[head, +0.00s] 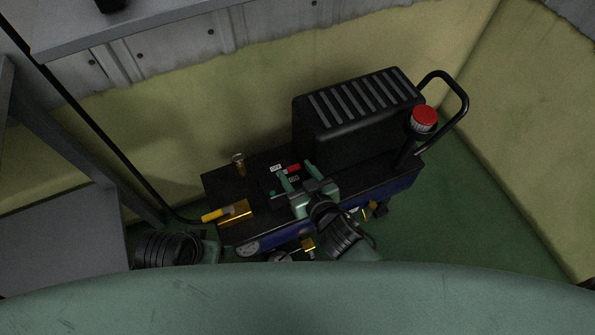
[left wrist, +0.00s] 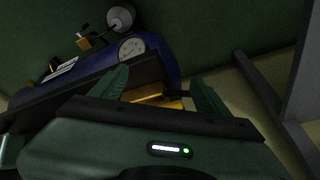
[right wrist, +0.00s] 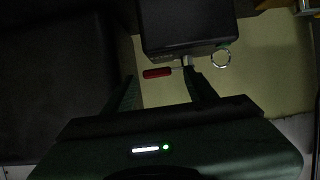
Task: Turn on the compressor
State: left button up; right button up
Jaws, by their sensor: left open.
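The compressor is a blue tank (head: 395,192) with a black top and a ribbed black motor cover (head: 345,125). A small black switch box on its top carries a red lever (head: 292,168), which also shows in the right wrist view (right wrist: 157,73). My right gripper (head: 297,174) is open over the switch box. In the right wrist view its fingers (right wrist: 165,88) stand either side of the red lever, with no clear contact. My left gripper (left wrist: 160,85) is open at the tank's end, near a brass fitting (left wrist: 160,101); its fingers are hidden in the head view.
A red-capped part (head: 424,118) and a black handle (head: 462,95) stand at the right. A grey shelf (head: 60,240) stands at left. Green floor is clear at right.

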jog(key=shift+s+d+r, duration=0.1)
jog(key=shift+s+d, duration=0.05)
pick_arm(q)
notch_tip(320, 180, down, 6)
jog(key=p, duration=0.1)
jog(key=shift+w+p, duration=0.15)
jog(key=shift+p, duration=0.2)
pick_arm(e)
jog(key=v, duration=0.7)
jog(key=shift+s, duration=0.2)
pick_arm(q)
jog(key=shift+d+f, duration=0.1)
pick_arm(e)
jog(key=shift+r, duration=0.1)
